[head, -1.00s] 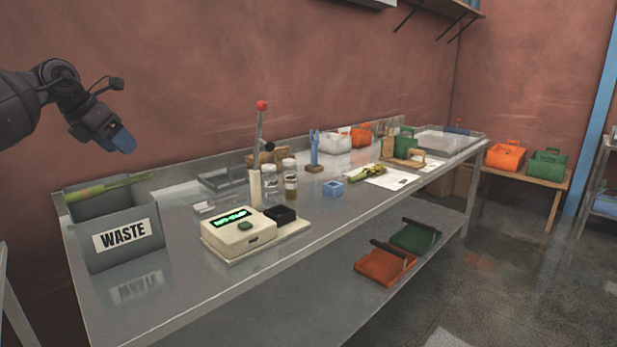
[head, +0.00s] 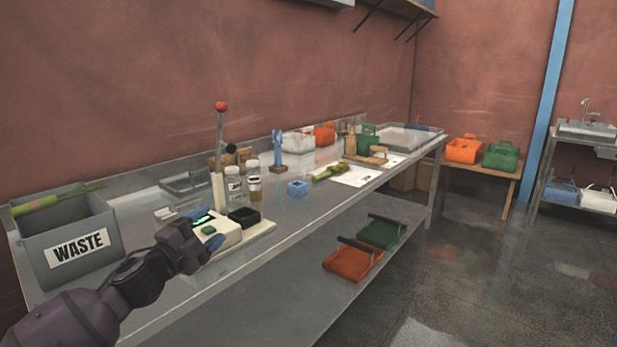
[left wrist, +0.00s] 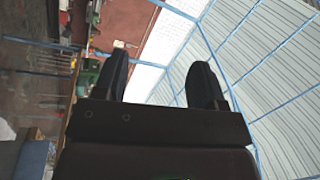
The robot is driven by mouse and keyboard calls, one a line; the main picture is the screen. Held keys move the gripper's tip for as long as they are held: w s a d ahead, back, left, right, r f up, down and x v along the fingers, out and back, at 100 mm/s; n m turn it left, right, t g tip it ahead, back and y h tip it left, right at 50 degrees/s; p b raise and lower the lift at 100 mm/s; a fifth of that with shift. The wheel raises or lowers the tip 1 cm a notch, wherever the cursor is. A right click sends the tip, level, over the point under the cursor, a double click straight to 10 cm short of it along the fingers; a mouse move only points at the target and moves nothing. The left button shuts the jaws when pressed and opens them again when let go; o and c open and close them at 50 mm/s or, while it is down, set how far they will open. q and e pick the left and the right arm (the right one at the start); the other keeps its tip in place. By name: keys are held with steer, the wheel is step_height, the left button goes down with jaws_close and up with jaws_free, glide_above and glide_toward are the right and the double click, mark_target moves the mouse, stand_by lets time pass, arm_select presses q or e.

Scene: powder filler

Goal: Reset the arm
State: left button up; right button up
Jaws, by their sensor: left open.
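My left gripper (head: 205,232) comes in from the lower left in the head view. It is in front of the cream powder filler (head: 236,236) and hides part of it and its display. In the left wrist view the two dark fingers (left wrist: 160,82) stand apart with nothing between them. Beyond them show the ceiling and a wall. Whether the gripper touches the filler I cannot tell. My right gripper is not in view.
A grey WASTE bin (head: 80,247) with green stalks stands at the left end of the steel bench (head: 300,215). A red-knobbed lever (head: 220,130), jars (head: 236,188) and a blue cube (head: 297,187) stand near the filler. Floor on the right is clear.

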arm_select(q)
steer(key=s+a+f+n+g+y, duration=0.1)
steer(key=s+f+n+y, duration=0.2)
steer(key=s+f+n, duration=0.5)
steer(key=s+a+f+n+y, duration=0.1)
steer(key=s+f+n+y, duration=0.35)
steer(key=f, duration=0.65)
steer(key=s+a+f+n+g+y, duration=0.1)
steer(key=s+a+f+n+g, duration=0.1)
steer(key=s+f, duration=0.7)
steer(key=s+a+f+n+g+y, duration=0.2)
steer(key=s+f+n, duration=0.3)
steer(key=s, duration=1.1)
step_height(320, 180, down, 4)
steer(key=shift+s+a+r+g, duration=0.15)
steer(key=shift+s+a+g, duration=0.15)
steer(key=shift+g, duration=0.3)
steer(key=shift+n+y, duration=0.25)
